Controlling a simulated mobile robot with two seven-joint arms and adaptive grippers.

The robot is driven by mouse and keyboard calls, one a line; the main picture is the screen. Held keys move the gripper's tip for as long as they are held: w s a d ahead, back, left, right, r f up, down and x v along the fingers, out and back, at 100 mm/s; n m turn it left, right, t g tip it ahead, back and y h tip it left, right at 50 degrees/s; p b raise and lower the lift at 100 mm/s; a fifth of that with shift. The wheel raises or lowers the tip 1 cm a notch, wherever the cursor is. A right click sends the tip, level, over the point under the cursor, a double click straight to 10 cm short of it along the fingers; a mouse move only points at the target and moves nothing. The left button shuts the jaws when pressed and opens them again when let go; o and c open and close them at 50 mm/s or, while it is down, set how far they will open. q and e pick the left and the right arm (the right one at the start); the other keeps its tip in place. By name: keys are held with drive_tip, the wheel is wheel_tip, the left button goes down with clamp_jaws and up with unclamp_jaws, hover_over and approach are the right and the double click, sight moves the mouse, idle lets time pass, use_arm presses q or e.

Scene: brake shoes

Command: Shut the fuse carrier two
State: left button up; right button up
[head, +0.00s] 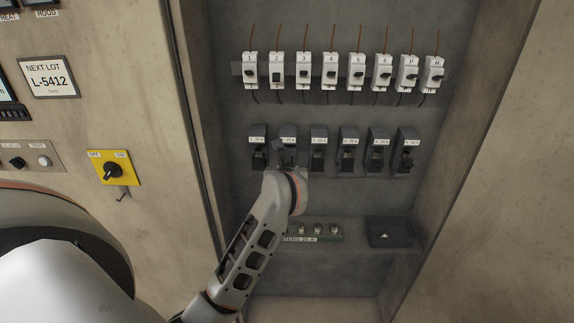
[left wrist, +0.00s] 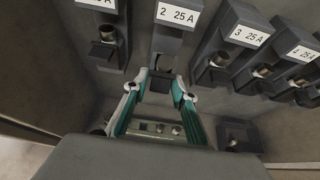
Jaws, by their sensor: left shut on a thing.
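Fuse carrier two (head: 289,141) is the second dark block from the left in the lower row, under a label. In the left wrist view its label reads "2 25 A", and its dark body (left wrist: 172,44) stands straight ahead. My left gripper (left wrist: 160,88) has its two green-sided fingers on either side of the lower part of this carrier, shut on it. In the head view my gripper (head: 284,158) and wrist hide most of the carrier's lower part. How far the carrier is tilted is hard to tell. My right gripper is not in view.
Neighbouring carriers one (head: 258,150) and three (head: 318,150) stand close on both sides. A breaker row (head: 330,70) with wires is above. A fuse tray (head: 328,239) and a dark box (head: 390,232) sit on the ledge below. Cabinet walls flank the recess.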

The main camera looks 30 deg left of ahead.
use_arm(q)
drive_tip(key=shift+w+r+g+h+p, duration=0.25)
drive_tip(key=shift+g+h+p, duration=0.2)
drive_tip(key=shift+g, duration=0.25)
drive_tip(key=shift+a, duration=0.1)
drive_tip(key=shift+w+a+r+g+h, duration=0.2)
drive_tip(key=shift+g+h, duration=0.35)
drive_tip(key=shift+g, duration=0.4)
drive_tip(key=shift+w+a+r+g+h, duration=0.1)
drive_tip(key=shift+w+r+g+h, duration=0.3)
drive_tip(key=shift+g, duration=0.55)
drive_tip(key=shift+f, duration=0.1)
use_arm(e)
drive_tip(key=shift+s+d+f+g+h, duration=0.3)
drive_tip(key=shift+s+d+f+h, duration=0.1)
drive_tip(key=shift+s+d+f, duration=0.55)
use_arm(q)
drive_tip(key=shift+a+g+h, duration=0.15)
drive_tip(key=shift+g+h, duration=0.25)
drive_tip(key=shift+g, duration=0.1)
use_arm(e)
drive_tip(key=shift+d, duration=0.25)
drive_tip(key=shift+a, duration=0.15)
use_arm(q)
drive_tip(key=o, duration=0.9)
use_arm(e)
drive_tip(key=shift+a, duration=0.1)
